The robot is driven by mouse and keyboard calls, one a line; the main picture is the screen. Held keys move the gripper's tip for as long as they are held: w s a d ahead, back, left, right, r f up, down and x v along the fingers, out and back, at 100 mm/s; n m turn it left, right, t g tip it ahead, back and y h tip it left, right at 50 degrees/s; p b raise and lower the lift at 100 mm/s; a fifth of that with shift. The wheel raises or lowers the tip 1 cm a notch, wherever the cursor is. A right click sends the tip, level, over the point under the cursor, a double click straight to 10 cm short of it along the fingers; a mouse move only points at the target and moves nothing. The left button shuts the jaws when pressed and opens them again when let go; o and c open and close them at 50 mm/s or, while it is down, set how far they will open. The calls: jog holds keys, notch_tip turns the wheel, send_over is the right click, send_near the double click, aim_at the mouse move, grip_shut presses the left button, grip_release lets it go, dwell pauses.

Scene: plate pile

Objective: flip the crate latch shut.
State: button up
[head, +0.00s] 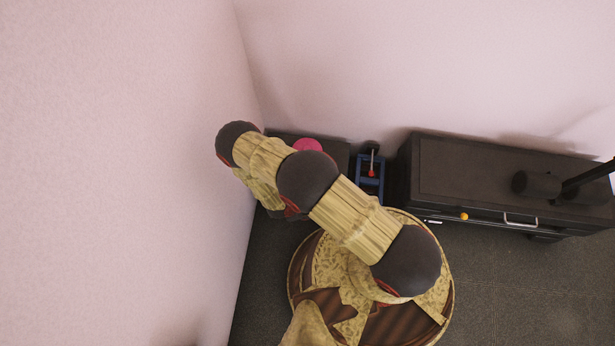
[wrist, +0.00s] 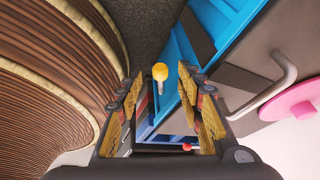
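In the wrist view, my gripper (wrist: 163,88) is open, one finger on each side. A lever with a yellow knob (wrist: 160,72) and a pale stalk shows in the gap between the fingertips, apparently untouched; its depth is hard to judge. It looks like the latch. A blue crate-like body (wrist: 221,28) with a dark panel lies just right of and behind it. In the head view, a yellow knob (head: 464,216) shows at the front of a long dark cabinet; I cannot tell if it is the same one. My gripper is hidden behind my arm there.
A blue frame with a red-tipped lever (head: 371,172) stands left of the dark cabinet (head: 480,175). A pink round thing (head: 307,145) sits by the wall; a pink disc (wrist: 292,99) and a grey handle (wrist: 262,83) are at the wrist view's right. Floor is clear at lower right.

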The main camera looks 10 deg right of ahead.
jog(key=b+x, duration=0.1)
jog(key=x, duration=0.3)
jog(key=shift+c, duration=0.3)
grip_shut()
dwell(0.3)
dwell(0.4)
